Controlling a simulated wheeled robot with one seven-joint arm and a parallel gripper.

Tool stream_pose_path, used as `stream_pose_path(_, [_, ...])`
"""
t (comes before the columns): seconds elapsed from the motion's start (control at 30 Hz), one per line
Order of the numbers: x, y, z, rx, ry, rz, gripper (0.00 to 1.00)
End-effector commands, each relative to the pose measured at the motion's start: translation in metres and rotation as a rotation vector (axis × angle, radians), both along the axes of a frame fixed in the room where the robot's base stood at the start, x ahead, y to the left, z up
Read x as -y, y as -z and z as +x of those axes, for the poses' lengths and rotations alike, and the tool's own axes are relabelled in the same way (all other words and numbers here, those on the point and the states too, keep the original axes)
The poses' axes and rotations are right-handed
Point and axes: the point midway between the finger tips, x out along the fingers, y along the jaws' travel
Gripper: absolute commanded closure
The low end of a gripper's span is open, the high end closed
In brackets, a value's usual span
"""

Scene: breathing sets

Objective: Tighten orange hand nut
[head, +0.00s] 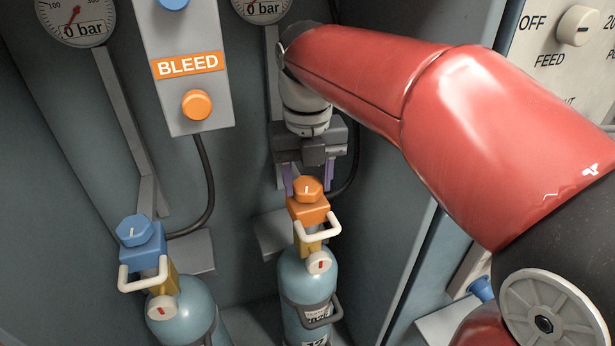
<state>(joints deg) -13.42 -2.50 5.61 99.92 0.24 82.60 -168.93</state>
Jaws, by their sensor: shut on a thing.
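The orange hand nut (308,189) sits on top of the orange connector block (309,209) on the right-hand cylinder (307,283). My gripper (309,180) reaches down from above, with its purple fingers on either side of the orange nut. It is shut on the nut. The nut has a white mark on its top. The far side of the nut and part of the finger contact are hidden.
A second cylinder (182,305) with a blue hand nut (135,231) stands at the left. A BLEED panel (188,67) with an orange knob (197,105) hangs on the back wall. A FEED panel (554,40) is at the right. My red arm covers the upper right.

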Motion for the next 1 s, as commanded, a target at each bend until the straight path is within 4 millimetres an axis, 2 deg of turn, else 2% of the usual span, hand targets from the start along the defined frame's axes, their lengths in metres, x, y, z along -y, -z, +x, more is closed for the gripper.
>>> stream_pose_path(0.07, [0.0,-0.001,0.001,0.004,0.0,0.002,0.75])
stream_pose_path(0.1, [0.0,-0.001,0.001,0.004,0.001,0.002,0.49])
stream_pose_path(0.23, [0.0,-0.001,0.001,0.003,0.001,0.001,0.32])
stream_pose_path(0.57, [0.0,-0.003,0.0,0.002,0.001,0.0,0.31])
stream_pose_path(0.67, [0.0,-0.013,0.001,0.004,0.001,0.002,0.31])
stream_pose_path(1.0, [0.0,-0.068,0.001,0.004,0.001,0.002,0.31])
